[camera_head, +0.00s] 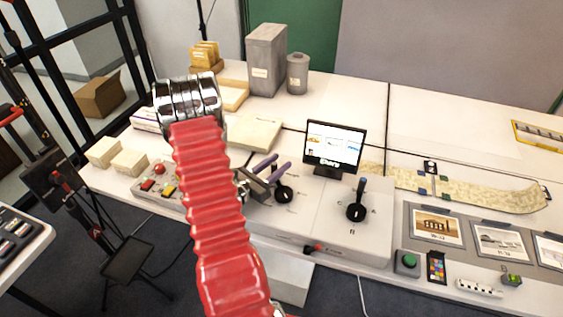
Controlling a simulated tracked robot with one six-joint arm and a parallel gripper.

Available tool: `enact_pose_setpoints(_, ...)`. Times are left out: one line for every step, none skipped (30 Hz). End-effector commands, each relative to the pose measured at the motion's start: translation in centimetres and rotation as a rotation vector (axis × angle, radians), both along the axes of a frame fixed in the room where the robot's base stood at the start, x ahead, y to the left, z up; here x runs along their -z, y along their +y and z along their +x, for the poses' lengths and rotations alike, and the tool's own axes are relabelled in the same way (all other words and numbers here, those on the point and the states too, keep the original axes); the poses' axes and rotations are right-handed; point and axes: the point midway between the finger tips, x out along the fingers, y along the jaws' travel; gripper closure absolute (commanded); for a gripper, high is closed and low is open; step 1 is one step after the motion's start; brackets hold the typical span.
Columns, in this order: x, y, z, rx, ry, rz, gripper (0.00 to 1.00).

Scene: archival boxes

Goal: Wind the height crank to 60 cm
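Two black crank-like knobs sit on the pale control box (325,234). The left knob (285,195) is beside my gripper, and its handle is partly hidden. The right knob (356,212) has its dark handle standing up, with small unreadable marks around it. I cannot tell from labels which one is the height crank. My gripper (274,167) has two purple-grey fingers pointing up and right, with a gap between them. They are just above the left knob; contact cannot be told. No height reading is legible.
A small screen (335,145) stands behind the knobs. A button panel (158,184) lies left, partly behind my red arm. A green button (408,260) and picture cards (437,226) lie right. Boxes (267,60) stand at the back.

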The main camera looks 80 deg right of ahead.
Motion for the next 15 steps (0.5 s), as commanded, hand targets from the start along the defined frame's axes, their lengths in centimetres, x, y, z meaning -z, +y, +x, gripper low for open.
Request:
enact_pose_setpoints(0.0, -0.6, -0.4, 0.002, -0.001, 0.000, 0.64)
enact_pose_setpoints(0.0, -0.8, -0.5, 0.002, -0.001, 0.000, 0.64)
enact_pose_setpoints(0.0, -1.1, -0.7, 0.002, -0.001, 0.000, 0.64)
enact_pose_setpoints(0.0, -1.3, -0.8, 0.002, -0.001, 0.000, 0.64)
enact_pose_setpoints(0.0, -1.5, -0.9, 0.001, -0.001, 0.000, 0.64)
enact_pose_setpoints(0.0, -1.7, -1.0, 0.001, -0.001, 0.000, 0.64)
enact_pose_setpoints(0.0, -1.8, -1.0, 0.000, -0.001, 0.000, 0.64)
enact_pose_setpoints(0.0, -1.9, -1.1, 0.000, -0.001, 0.000, 0.64)
enact_pose_setpoints(0.0, -1.9, -1.1, 0.000, -0.001, 0.000, 0.64)
enact_pose_setpoints(0.0, -2.0, -1.1, -0.001, -0.001, 0.000, 0.64)
enact_pose_setpoints(0.0, -2.0, -1.1, -0.001, -0.001, 0.000, 0.64)
enact_pose_setpoints(0.0, -2.0, -1.1, -0.001, -0.001, 0.000, 0.64)
enact_pose_setpoints(0.0, -1.9, -1.1, -0.001, -0.001, 0.000, 0.64)
enact_pose_setpoints(0.0, -1.9, -1.1, -0.001, -0.001, 0.000, 0.64)
enact_pose_setpoints(0.0, -1.9, -1.1, -0.001, -0.001, 0.000, 0.64)
